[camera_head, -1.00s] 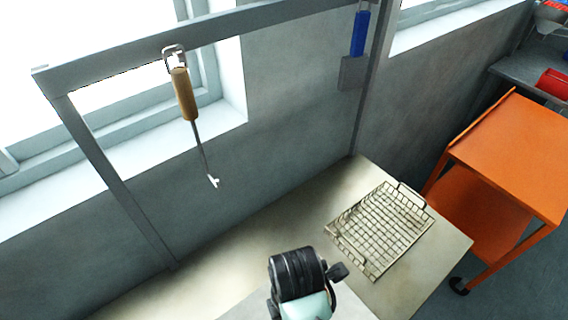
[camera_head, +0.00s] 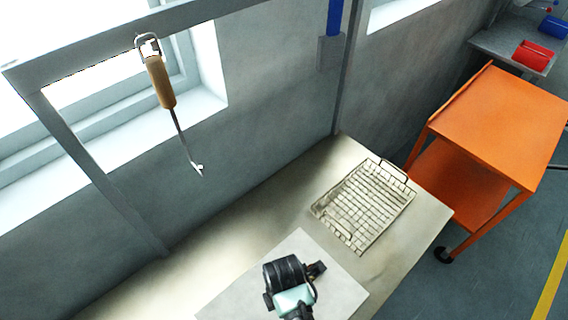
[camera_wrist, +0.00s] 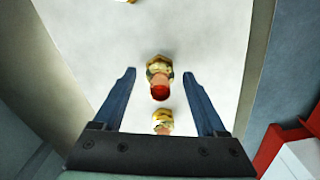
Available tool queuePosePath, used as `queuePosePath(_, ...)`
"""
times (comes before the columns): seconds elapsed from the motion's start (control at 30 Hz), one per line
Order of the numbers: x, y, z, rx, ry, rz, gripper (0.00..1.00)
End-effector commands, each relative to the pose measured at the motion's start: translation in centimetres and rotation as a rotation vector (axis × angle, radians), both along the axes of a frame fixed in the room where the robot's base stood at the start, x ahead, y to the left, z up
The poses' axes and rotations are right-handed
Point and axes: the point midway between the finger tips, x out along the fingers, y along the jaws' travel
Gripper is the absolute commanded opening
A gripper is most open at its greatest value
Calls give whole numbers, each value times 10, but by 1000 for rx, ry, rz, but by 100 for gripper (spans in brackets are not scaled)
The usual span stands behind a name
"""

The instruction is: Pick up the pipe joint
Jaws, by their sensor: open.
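In the wrist view a brass pipe joint (camera_wrist: 159,69) with a hex collar, a copper-coloured middle and a red end lies on a pale surface. A second brass piece (camera_wrist: 162,121) lies nearer my gripper's base, partly hidden by it. A third brass bit (camera_wrist: 128,1) is cut off at the top edge. My gripper (camera_wrist: 159,76) is open, its two dark fingers apart on either side of the first joint in the picture, with nothing held. In the head view my wrist is over the white board (camera_head: 345,288), and it hides the joints and my fingers.
A wire basket (camera_head: 365,207) lies on the bench (camera_head: 265,225) to the right. A wooden-handled tool (camera_head: 160,82) hangs from the grey frame (camera_head: 90,68). An orange cart (camera_head: 500,120) stands right of the bench. In the wrist view a red and white object (camera_wrist: 285,150) is at lower right.

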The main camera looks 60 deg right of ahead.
Motion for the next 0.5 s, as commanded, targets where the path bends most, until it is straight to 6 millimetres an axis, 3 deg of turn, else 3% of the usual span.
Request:
queuePosePath(0.23, 0, 0, -1, 0, -1, 0, 72)
queuePosePath(0.5, 0, 0, -1, 0, 0, 0, 24)
